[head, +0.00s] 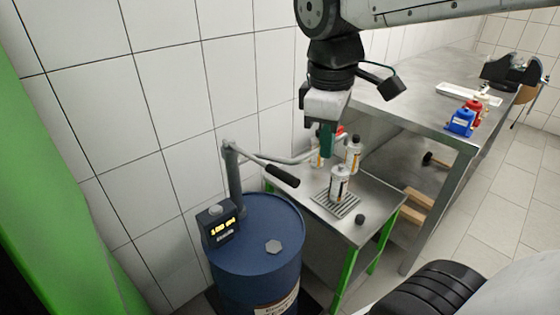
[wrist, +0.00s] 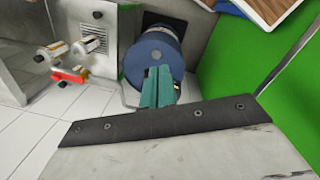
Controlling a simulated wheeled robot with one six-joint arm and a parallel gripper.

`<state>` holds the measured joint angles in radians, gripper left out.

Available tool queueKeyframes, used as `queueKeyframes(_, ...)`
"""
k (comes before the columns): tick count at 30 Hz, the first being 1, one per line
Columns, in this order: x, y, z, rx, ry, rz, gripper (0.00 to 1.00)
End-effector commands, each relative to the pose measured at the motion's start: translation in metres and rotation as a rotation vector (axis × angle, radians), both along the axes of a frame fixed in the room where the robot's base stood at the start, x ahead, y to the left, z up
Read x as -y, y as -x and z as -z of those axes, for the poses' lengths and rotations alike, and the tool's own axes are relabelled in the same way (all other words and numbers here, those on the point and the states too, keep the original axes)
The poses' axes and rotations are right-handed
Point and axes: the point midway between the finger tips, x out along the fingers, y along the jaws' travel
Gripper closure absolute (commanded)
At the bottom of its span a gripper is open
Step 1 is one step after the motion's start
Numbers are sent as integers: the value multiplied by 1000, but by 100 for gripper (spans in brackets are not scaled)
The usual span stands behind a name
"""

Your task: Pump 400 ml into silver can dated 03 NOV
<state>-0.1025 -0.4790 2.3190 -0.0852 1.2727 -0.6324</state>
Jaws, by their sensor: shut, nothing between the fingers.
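A silver can (head: 340,184) with a white label stands upright on the grate (head: 336,205) of the small steel table. Another silver can (head: 353,152) stands behind it, and a third (head: 316,158) is partly hidden by my gripper. Their dates are too small to read. The pump (head: 234,175) stands on the blue drum (head: 256,236), its black-gripped handle (head: 283,176) pointing right. Its display box (head: 221,226) shows yellow digits I cannot read surely. My gripper (head: 327,154) is shut and empty, its green fingers near the cans; they also show in the wrist view (wrist: 160,73).
A black cap (head: 360,219) lies on the small table (head: 380,205). A steel bench (head: 420,115) at right carries blue (head: 460,122) and red (head: 474,108) containers and a white tray (head: 465,93). A tiled wall is behind the drum.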

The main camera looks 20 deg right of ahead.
Motion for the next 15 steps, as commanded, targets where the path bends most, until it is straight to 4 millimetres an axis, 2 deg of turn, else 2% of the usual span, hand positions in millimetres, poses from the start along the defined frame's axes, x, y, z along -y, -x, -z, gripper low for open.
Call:
queueKeyframes(1,-7,-24,-4,-34,24,-160,100)
queueKeyframes(6,-29,-88,-12,-134,86,-669,100)
queueKeyframes(10,-45,-122,-11,-195,112,-939,100)
queueKeyframes(15,-54,-141,-9,-233,124,-1104,100)
